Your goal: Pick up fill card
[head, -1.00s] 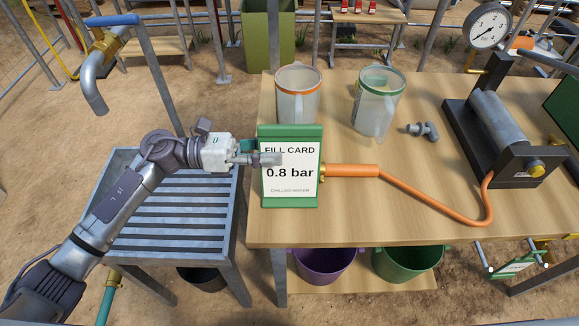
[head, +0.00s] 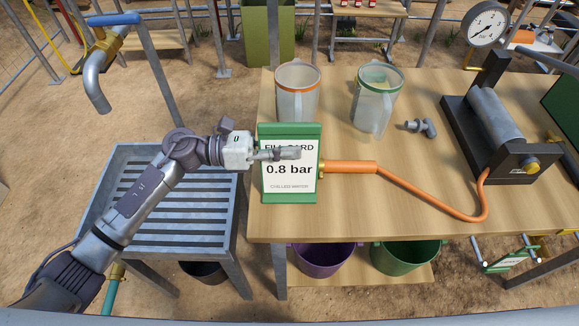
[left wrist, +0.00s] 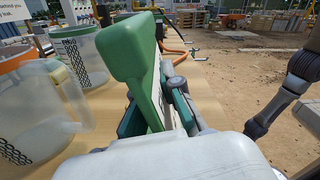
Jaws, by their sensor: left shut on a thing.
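The fill card (head: 291,184) is a white panel reading "0.8 bar" in a green frame. It is near the left edge of the wooden table (head: 420,216). My left gripper (head: 284,154) reaches in from the left and is shut on the card, its fingers across the upper part of the panel. In the left wrist view the card's green frame (left wrist: 130,50) stands edge-on between the fingers (left wrist: 160,108), partly hiding them. I cannot tell whether its lower edge touches the tabletop. My right gripper is not in view.
An orange-rimmed jug (head: 297,95) and a green-rimmed jug (head: 376,98) stand behind the card. An orange hose wand (head: 350,167) lies close at its right. A pump with a gauge (head: 487,25) is at the right. A slatted metal stand (head: 170,205) is at the left.

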